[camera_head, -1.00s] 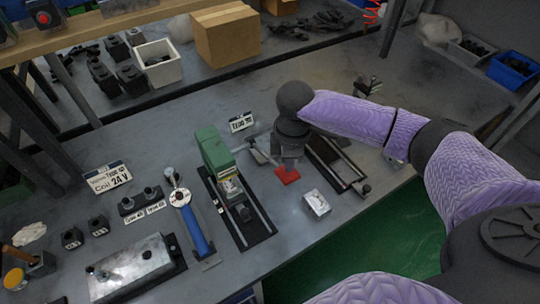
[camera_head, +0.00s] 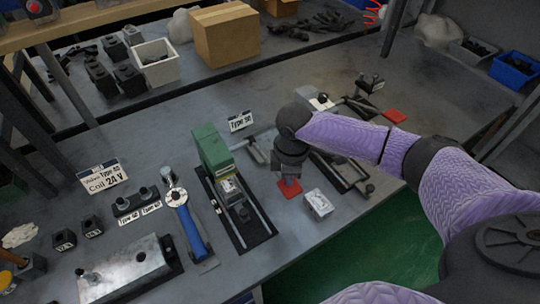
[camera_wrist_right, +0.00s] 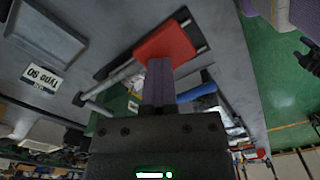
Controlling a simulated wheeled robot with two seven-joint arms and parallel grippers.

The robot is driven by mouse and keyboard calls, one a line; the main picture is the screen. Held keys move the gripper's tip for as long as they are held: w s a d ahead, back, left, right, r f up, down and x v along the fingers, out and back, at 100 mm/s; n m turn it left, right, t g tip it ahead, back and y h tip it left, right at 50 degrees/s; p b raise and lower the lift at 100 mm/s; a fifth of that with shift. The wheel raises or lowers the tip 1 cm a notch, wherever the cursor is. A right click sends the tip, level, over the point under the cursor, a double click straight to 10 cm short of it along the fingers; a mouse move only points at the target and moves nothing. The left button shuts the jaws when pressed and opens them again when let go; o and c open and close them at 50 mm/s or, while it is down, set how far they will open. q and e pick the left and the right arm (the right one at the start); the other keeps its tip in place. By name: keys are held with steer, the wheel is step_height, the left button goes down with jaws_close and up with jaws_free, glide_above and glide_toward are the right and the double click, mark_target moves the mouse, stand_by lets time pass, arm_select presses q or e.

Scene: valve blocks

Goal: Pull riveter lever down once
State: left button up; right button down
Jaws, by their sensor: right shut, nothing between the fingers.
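The riveter appears to be the upright green press (camera_head: 209,147) on a black base, left of my right gripper. A red flat handle (camera_head: 291,189), apparently its lever's end, is just below my right gripper (camera_head: 289,181). In the right wrist view the red handle (camera_wrist_right: 165,43) is right at the tips of the shut fingers (camera_wrist_right: 158,64), with nothing between them. The fingers overlap its edge there; whether they press on it is hard to tell. A silver rod runs from near the handle, and the lever's joint is hidden. My left gripper is not in view.
A silver block (camera_head: 319,203) lies close to the right of the handle. A blue-handled tool (camera_head: 190,232) lies left of the press. A black-railed fixture (camera_head: 342,170) is partly behind my arm. Another red piece (camera_head: 394,115) is farther right.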

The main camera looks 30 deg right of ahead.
steer(key=shift+f+b, duration=1.35)
steer(key=shift+f, duration=1.15)
steer(key=f+b, duration=0.1)
steer(key=f, duration=0.1)
step_height(320, 180, up, 17)
steer(key=p, duration=1.8)
glide_above(288, 188)
steer(key=w, duration=0.1)
steer(key=shift+w+d+f, duration=0.1)
steer(key=shift+d+f, duration=0.15)
steer(key=shift+d, duration=0.1)
